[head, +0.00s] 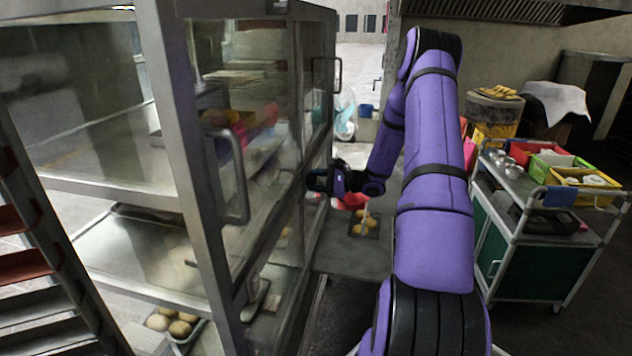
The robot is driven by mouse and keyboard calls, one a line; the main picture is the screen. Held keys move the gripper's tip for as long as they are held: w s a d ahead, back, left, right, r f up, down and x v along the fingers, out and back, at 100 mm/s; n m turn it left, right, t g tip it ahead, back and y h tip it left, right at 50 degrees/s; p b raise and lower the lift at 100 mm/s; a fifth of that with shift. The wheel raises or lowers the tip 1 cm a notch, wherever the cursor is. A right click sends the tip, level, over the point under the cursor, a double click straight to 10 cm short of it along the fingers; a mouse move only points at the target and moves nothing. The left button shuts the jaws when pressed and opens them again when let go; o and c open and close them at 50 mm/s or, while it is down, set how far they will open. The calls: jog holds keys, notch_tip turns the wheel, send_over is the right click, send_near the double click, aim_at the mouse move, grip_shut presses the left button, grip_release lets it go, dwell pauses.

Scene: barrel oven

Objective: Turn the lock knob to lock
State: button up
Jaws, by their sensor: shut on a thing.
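My gripper (314,181) is at the end of my purple arm, against the metal frame of a glass-fronted cabinet (181,130), near the middle of the picture. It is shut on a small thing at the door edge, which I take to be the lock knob. The knob itself is hidden behind the fingers, so its turn angle cannot be seen. The near glass door has a long metal handle (241,185). A farther door has a smaller handle (338,76). Both doors look closed.
A cart (500,250) with colourful crates stands at the right. A tray of buns (364,222) sits low beyond my gripper. Dark floor lies between cabinet and cart.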

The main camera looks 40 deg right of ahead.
jog(key=n, duration=0.3)
jog(key=shift+d+r, duration=0.1)
jog(key=shift+n+h, duration=0.4)
jog(key=shift+n, duration=1.4)
jog(key=o, duration=0.9)
jog(key=shift+c, duration=0.2)
jog(key=f+v, duration=0.1)
jog(key=v, duration=0.9)
jog(key=shift+s+r, duration=0.35)
jog(key=shift+d, duration=0.1)
